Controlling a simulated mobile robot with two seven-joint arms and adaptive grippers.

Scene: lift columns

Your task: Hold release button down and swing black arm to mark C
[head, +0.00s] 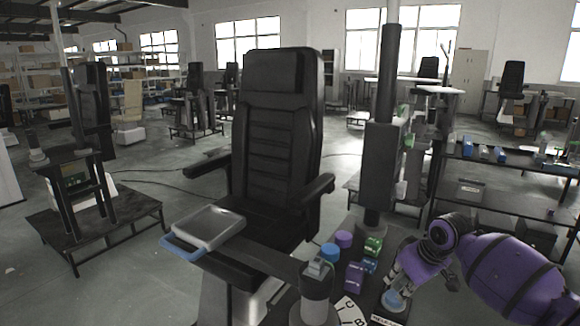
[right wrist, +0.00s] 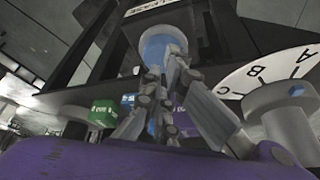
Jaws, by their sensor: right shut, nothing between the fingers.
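The release button (head: 395,299) is a blue cap on a pale base, beside a lettered label (head: 386,320). My right gripper (head: 394,284) is shut and empty, its fingertips at the button. In the right wrist view the fingertips overlap the blue button (right wrist: 160,46); I cannot tell whether it is pressed down. The black arm (head: 268,258) runs from a grey pivot post (head: 315,297) toward the back left, to a grey tray with a blue handle. A white dial (head: 352,312) shows C and B right of the post; the wrist view shows A, B and C (right wrist: 275,75). My left gripper is out of view.
The grey tray (head: 208,225) is in front of a black chair (head: 277,140). A black lift column (head: 379,160) stands behind the button. Blue, purple and green blocks (head: 355,275) lie between the post and my right gripper.

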